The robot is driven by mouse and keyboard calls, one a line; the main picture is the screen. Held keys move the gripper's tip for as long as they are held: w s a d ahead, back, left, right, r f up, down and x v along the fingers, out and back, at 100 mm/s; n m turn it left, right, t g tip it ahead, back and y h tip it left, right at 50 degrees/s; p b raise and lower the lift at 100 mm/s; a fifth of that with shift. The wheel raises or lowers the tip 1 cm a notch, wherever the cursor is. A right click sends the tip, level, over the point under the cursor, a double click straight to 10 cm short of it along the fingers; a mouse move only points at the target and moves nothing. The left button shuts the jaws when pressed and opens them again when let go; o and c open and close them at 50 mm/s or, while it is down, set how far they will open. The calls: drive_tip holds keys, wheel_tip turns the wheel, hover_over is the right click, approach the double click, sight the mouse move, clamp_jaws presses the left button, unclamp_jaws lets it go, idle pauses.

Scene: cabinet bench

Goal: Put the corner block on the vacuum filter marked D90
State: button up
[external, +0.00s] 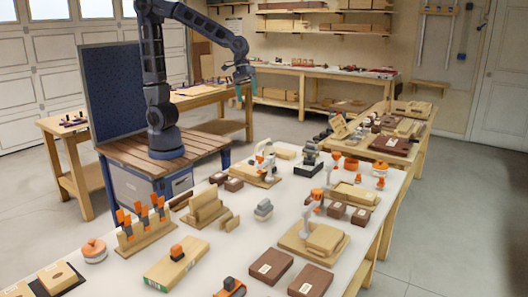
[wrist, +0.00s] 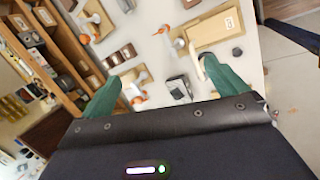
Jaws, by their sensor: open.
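My gripper (external: 241,92) is raised in the external view, above floor level behind the white bench and clear of it. Its green fingers are spread and empty in the wrist view (wrist: 165,88). No label reading D90 is legible, so I cannot tell which item is the vacuum filter. Round orange-and-white items stand on the bench, one at the front left (external: 94,251) and others toward the far right (external: 380,169). I cannot single out the corner block with certainty; a stepped light-wood piece (external: 205,210) and small wooden wedges (external: 229,221) lie mid-bench.
The white bench (external: 225,254) is crowded with dark brown blocks (external: 271,265), a board with orange-handled clamps (external: 147,234), a grey item (external: 263,208) and a wooden plate (external: 314,243). A blue perforated panel (external: 108,87) stands beside my arm. Shelves (external: 325,11) line the back wall.

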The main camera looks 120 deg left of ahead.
drive_tip(key=s+d+m, duration=0.3)
drive_tip(key=s+m, duration=0.2)
drive_tip(key=s, duration=0.2)
drive_tip(key=s+d+r+m+y, duration=0.1)
drive_tip(key=s+d+m, duration=0.3)
drive_tip(key=s, duration=0.4)
drive_tip(key=s+d+r+m+y, duration=0.1)
drive_tip(key=s+d+m, duration=0.2)
drive_tip(key=s+m, duration=0.2)
drive_tip(key=shift+s+d+r+m+t, duration=0.2)
drive_tip(key=shift+s+d+m+t, duration=0.15)
drive_tip(key=shift+s, duration=1.25)
drive_tip(key=shift+a, duration=0.1)
